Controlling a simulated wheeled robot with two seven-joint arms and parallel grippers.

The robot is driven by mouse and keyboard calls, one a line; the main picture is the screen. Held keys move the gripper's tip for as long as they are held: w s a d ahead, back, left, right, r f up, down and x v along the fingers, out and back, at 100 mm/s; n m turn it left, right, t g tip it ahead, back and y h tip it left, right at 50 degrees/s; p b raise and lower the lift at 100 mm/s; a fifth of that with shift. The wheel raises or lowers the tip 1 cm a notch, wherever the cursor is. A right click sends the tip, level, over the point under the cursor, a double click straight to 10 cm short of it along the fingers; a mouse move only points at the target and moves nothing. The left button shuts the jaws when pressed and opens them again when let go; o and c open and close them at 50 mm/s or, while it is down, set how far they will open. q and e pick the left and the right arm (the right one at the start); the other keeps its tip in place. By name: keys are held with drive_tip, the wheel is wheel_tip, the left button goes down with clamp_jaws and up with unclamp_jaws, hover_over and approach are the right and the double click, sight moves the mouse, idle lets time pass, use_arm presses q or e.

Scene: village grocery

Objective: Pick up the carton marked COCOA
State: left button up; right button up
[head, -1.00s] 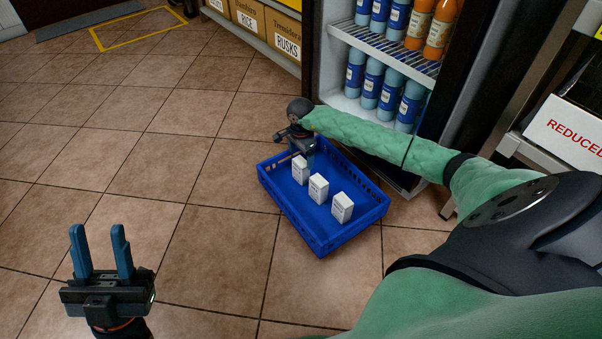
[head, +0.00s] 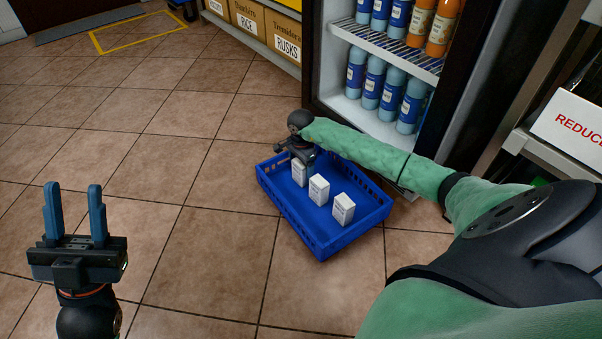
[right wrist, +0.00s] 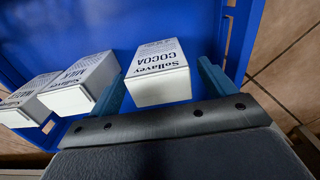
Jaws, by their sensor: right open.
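The white COCOA carton (right wrist: 158,75) stands in a blue crate (right wrist: 215,20). In the right wrist view it shows between the two blue fingers of my right gripper (right wrist: 165,85), which is open. In the head view my right gripper (head: 300,158) is over the far-left carton (head: 299,175) and hides its upper part. Contact between fingers and carton cannot be told. My left gripper (head: 74,200) is open and empty above the floor, well left of the crate (head: 322,246).
The MILK carton (right wrist: 75,84) stands beside COCOA, close to one finger; a third carton (right wrist: 22,103) is beyond it. A fridge with bottles (head: 383,85) stands behind the crate. Boxes of rice and rusks (head: 265,28) line the back shelf.

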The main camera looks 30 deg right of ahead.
drive_tip(key=shift+c, duration=0.4)
drive_tip(key=c, duration=1.2)
drive_tip(key=shift+o, duration=0.2)
drive_tip(key=shift+r, duration=0.1)
